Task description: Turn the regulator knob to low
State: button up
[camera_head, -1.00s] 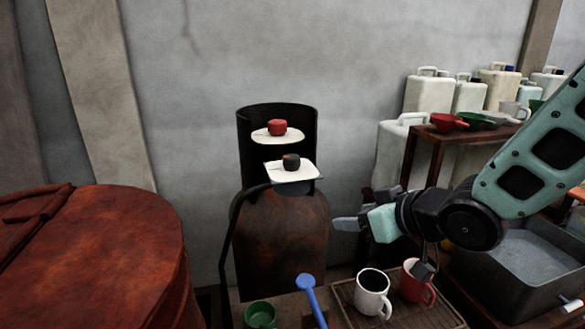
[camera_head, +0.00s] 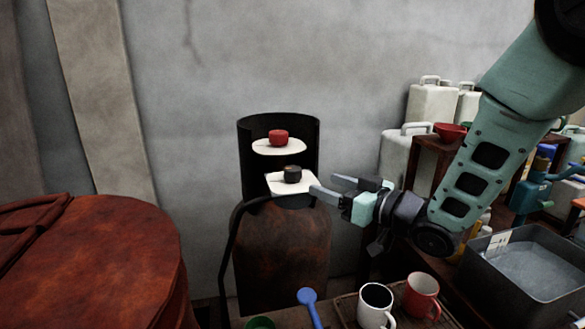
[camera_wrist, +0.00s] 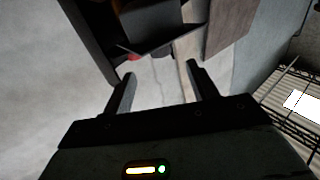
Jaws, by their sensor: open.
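A gas cylinder (camera_head: 282,250), dark and rusty, stands upright with a black open collar (camera_head: 252,150) around its top. Inside the collar are two knobs. A red knob (camera_head: 278,137) sits in front of the upper white plate (camera_head: 291,149), and a black knob (camera_head: 292,174) sits at the lower white plate (camera_head: 280,188). No lettering is readable, so I cannot tell a setting. My gripper (camera_head: 322,186) is open and empty, just right of the lower plate, fingers pointing left toward the black knob. In the wrist view, a bit of red knob (camera_wrist: 133,57) shows beyond my open fingers (camera_wrist: 162,72).
A rusty red vat (camera_head: 100,260) fills the left. A black hose (camera_head: 231,235) runs down the cylinder's left side. White and red mugs (camera_head: 375,303) (camera_head: 421,294), a blue-handled tool (camera_head: 309,303) and a green cup (camera_head: 261,322) are below. A grey basin (camera_head: 530,265) stands right.

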aim_at(300, 175)
jog(key=p+x, duration=0.2)
jog(key=x, duration=0.9)
jog(key=c, duration=1)
